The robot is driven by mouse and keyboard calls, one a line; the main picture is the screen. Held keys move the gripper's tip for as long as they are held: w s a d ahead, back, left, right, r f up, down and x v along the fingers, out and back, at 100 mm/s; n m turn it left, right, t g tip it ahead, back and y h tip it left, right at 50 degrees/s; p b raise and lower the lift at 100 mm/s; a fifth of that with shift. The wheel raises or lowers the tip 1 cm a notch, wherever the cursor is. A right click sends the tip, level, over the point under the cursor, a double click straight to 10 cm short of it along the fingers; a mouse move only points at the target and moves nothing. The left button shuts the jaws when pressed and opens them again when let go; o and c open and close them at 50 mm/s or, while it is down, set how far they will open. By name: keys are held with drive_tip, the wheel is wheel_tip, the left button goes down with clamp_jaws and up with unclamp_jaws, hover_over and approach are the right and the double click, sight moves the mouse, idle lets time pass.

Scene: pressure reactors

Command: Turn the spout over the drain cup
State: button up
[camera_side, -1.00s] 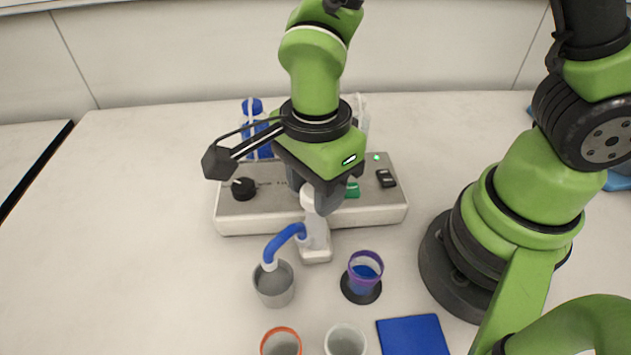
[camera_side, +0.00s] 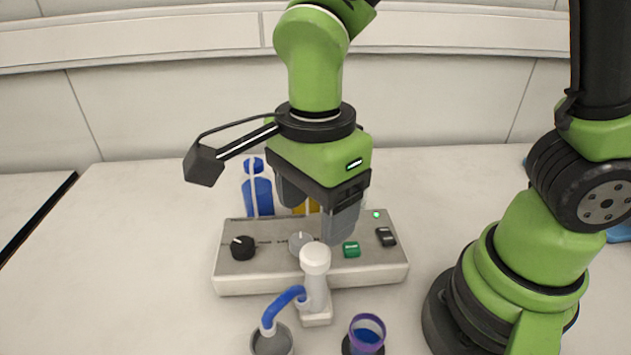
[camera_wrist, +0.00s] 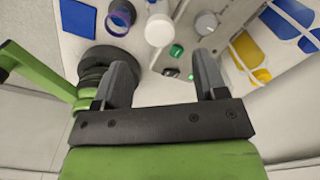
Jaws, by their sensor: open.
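The blue curved spout (camera_side: 284,301) comes off the side of a white post with a round cap (camera_side: 315,258). It bends left, and its outlet end points down into a grey cup (camera_side: 272,343), cut off by the bottom edge. A purple-rimmed cup with blue inside (camera_side: 367,333) stands right of the post; I cannot tell which cup is the drain cup. My gripper (camera_side: 314,222) is open and empty, above and behind the post cap. In the wrist view the cap (camera_wrist: 158,30) lies beyond my spread fingertips (camera_wrist: 163,75); the spout is not clear there.
A grey control box (camera_side: 262,267) stands behind the post, with a black knob (camera_side: 242,248), a grey knob (camera_side: 300,242), a green button (camera_side: 351,249) and a black switch (camera_side: 386,236). A blue bottle (camera_side: 258,192) stands behind it. The table at left is clear.

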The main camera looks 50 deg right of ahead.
drive_tip(key=shift+r, duration=1.65)
drive_tip(key=shift+d, duration=0.1)
drive_tip(key=s+d+r+n+t+y, duration=0.1)
drive_tip(key=s+d+r+n+t, duration=0.2)
drive_tip(key=n, duration=0.5)
drive_tip(key=s+d+r+n+t+y, duration=0.1)
drive_tip(key=s+d+r+n+t, duration=0.2)
drive_tip(key=d+n, duration=0.4)
wheel_tip(320, 180, up, 3)
drive_tip(key=shift+s+f+n+t, duration=0.1)
drive_tip(key=shift+s+n+t, duration=0.2)
drive_tip(key=shift+n+t, duration=0.25)
drive_tip(key=shift+d, duration=0.1)
